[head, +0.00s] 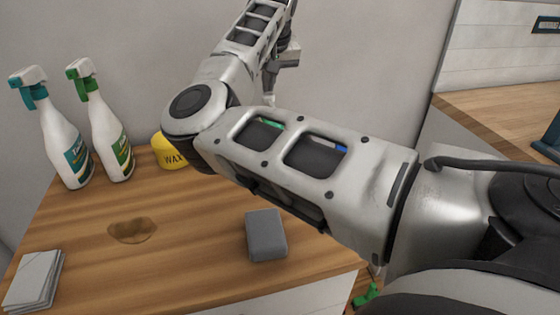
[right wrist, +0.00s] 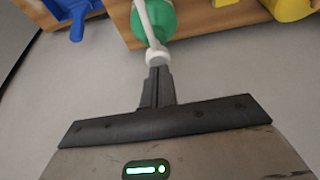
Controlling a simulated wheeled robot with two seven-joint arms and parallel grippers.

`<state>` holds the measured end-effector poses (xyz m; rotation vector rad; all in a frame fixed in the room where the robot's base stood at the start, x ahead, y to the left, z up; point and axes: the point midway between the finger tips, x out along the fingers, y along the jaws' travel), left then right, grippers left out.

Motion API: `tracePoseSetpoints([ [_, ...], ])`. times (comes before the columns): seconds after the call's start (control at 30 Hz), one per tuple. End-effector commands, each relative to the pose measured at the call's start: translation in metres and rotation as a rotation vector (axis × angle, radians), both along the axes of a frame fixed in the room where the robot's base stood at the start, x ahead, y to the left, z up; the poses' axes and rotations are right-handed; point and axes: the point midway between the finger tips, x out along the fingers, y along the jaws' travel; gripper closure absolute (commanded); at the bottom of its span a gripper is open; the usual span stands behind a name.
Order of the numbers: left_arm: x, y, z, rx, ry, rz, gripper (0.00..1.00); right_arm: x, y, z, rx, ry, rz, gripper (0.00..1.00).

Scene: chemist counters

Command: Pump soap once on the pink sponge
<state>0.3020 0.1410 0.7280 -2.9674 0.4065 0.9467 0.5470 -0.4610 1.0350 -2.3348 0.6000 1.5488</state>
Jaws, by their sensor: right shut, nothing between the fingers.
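The pink sponge does not show in either view. In the right wrist view, a green bottle (right wrist: 158,18) has a white pump head (right wrist: 155,55), which I take as the soap pump. My right gripper (right wrist: 156,72) is shut with nothing between its fingers, and its tips are at the pump head. I cannot tell whether they touch it. In the head view my right gripper (head: 270,95) is small, near the back wall, and the pump bottle is not clearly seen, with my arm across the middle. My left gripper is not in view.
The wooden counter (head: 190,230) holds two spray bottles (head: 68,145), a yellow wax tin (head: 165,150), a brown stain (head: 132,231), a grey block (head: 266,236) and folded cloths (head: 33,280). The right wrist view shows blue (right wrist: 72,12) and yellow (right wrist: 290,8) things near the bottle.

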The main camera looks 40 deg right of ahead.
Motion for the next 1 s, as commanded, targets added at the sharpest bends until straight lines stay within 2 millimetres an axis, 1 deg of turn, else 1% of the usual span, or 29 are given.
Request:
tracePoseSetpoints([
  [0.53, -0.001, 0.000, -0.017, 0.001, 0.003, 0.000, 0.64, 0.000, 0.000, -0.022, 0.001, 0.002, 0.000, 1.00],
  [0.83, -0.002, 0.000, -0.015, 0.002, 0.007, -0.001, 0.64, -0.001, 0.000, -0.020, 0.004, 0.006, 0.000, 1.00],
  [1.0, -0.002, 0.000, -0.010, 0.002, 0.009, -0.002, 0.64, -0.001, 0.001, -0.012, 0.005, 0.007, 0.000, 1.00],
])
